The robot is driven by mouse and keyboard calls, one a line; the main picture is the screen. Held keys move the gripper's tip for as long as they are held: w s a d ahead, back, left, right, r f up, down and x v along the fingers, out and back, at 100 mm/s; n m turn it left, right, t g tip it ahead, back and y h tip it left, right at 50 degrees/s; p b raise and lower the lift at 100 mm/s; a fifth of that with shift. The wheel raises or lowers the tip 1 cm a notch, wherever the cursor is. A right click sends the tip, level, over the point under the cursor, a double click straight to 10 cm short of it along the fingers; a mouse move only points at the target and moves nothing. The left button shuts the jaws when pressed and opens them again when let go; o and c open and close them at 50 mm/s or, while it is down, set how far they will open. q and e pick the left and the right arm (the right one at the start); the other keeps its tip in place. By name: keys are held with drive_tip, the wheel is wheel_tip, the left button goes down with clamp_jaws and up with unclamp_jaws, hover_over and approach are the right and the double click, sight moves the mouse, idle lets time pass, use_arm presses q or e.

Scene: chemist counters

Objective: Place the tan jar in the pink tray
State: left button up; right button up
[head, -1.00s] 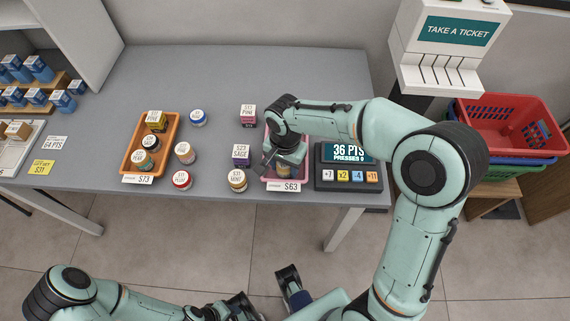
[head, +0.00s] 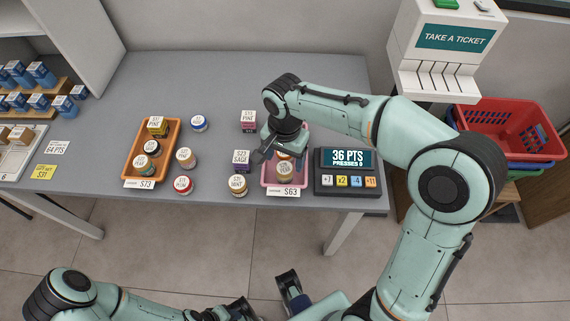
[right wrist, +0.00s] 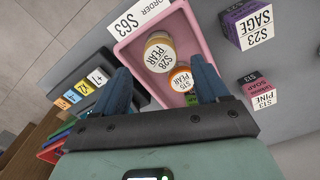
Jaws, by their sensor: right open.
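Two jars stand upright in the pink tray (head: 265,180). The tan one with the white lid label (head: 285,169) is at the front, and it also shows in the right wrist view (right wrist: 159,53). An orange jar (right wrist: 182,80) stands beside it, partly hidden by my gripper in the head view. My right gripper (head: 275,154) is open and empty over the tray. In the right wrist view its blue fingers are apart, with the jars seen between and beyond them. My left gripper (head: 265,297) is low at the bottom of the head view, its jaws unclear.
An orange tray (head: 133,165) holds several items. Loose jars stand between the trays, including a mint jar (head: 239,185). A purple box (head: 241,162) and a pink box (head: 248,121) stand left of the pink tray. The points display (head: 346,172) is close on its right. The counter's back is clear.

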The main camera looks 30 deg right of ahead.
sight(285, 167)
wheel_tip(285, 167, up, 5)
drive_tip(key=shift+f+p, duration=0.1)
drive_tip(key=shift+p, duration=0.2)
use_arm(q)
drive_tip(key=shift+s+r, duration=0.1)
drive_tip(key=shift+r, duration=0.25)
